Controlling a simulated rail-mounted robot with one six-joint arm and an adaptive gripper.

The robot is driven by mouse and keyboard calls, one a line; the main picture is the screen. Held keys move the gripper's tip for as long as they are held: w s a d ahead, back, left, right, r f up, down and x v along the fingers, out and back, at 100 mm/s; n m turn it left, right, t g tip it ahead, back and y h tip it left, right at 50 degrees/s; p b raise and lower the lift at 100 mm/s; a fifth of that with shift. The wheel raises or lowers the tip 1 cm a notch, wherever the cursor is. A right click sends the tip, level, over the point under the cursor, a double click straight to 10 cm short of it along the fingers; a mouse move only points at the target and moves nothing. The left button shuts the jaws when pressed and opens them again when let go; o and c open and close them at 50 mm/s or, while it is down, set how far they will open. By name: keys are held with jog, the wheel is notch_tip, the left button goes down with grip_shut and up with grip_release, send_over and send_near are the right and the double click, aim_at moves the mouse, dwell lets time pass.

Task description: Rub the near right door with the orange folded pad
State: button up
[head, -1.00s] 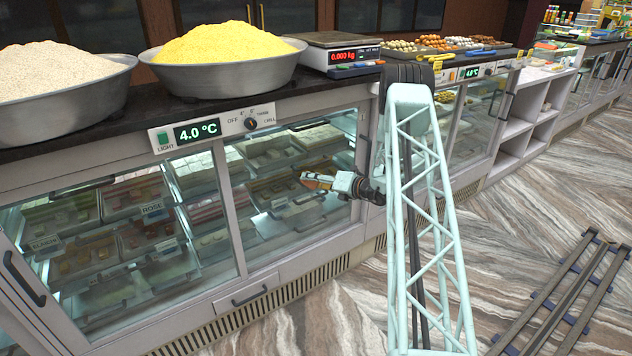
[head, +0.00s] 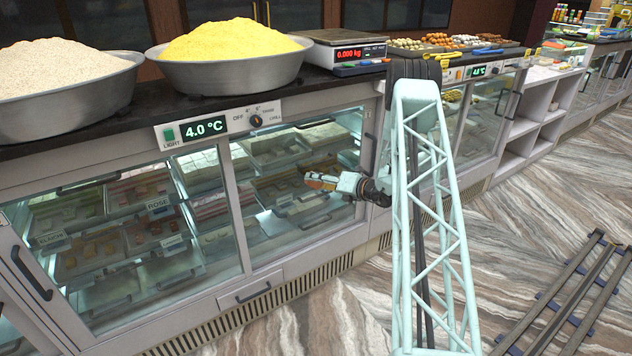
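The near right door (head: 262,232) is the right-hand glass pane in a grey frame on the near display counter. My gripper (head: 338,183) is in front of the right part of this door and points left. It appears shut on the orange folded pad (head: 319,180), which shows orange with a pale part at the gripper's tip. The pad lies over the glass in the picture; I cannot tell whether it touches. The fingers are small and partly hidden by the pad.
The near left door (head: 110,230) with a dark handle is beside it. Sweets trays sit behind the glass. Two large bowls (head: 225,76) and a scale (head: 340,50) stand on the counter top. A floor rail (head: 570,290) lies at right. The floor before the counter is clear.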

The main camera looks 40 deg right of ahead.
jog(key=shift+s+a, duration=0.15)
jog(key=shift+s, duration=1.05)
jog(key=shift+s+a, duration=0.1)
jog(key=shift+s, duration=1.1)
jog(key=shift+s, duration=0.15)
jog(key=shift+s+a, duration=0.15)
jog(key=shift+s, duration=1.15)
jog(key=shift+a, duration=0.1)
